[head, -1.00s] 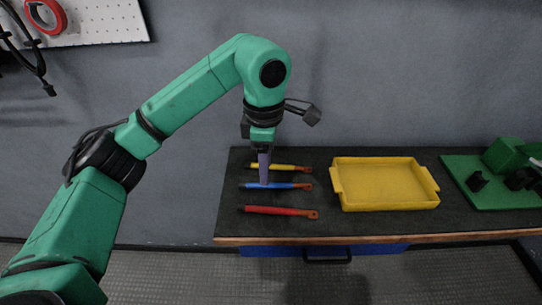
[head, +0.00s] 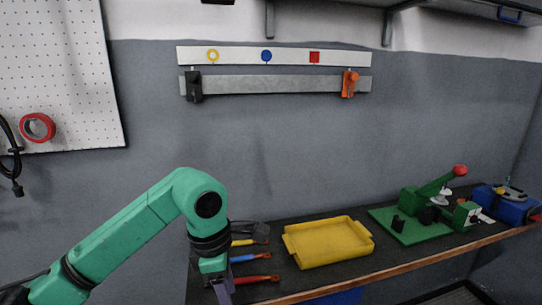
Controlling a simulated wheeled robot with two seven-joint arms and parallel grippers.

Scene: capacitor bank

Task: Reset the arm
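My green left arm reaches in from the lower left in the head view. Its wrist points down, and my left gripper (head: 223,292) is at the bottom edge, over the left end of the dark worktop (head: 385,252). It overlaps the left part of the red-handled tool (head: 258,279) in the picture. I cannot tell whether its fingers are apart. Blue-handled (head: 250,258) and yellow-handled (head: 246,242) tools lie behind the red one, their left parts partly hidden by my wrist. No tool is visibly held. My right gripper is not in view.
A yellow tray (head: 328,243) stands empty right of the tools. A green fixture (head: 412,228) with a red-knobbed lever and a blue device (head: 508,207) stand farther right. A wall rail (head: 270,85) holds black and orange clips. A pegboard (head: 58,75) hangs left.

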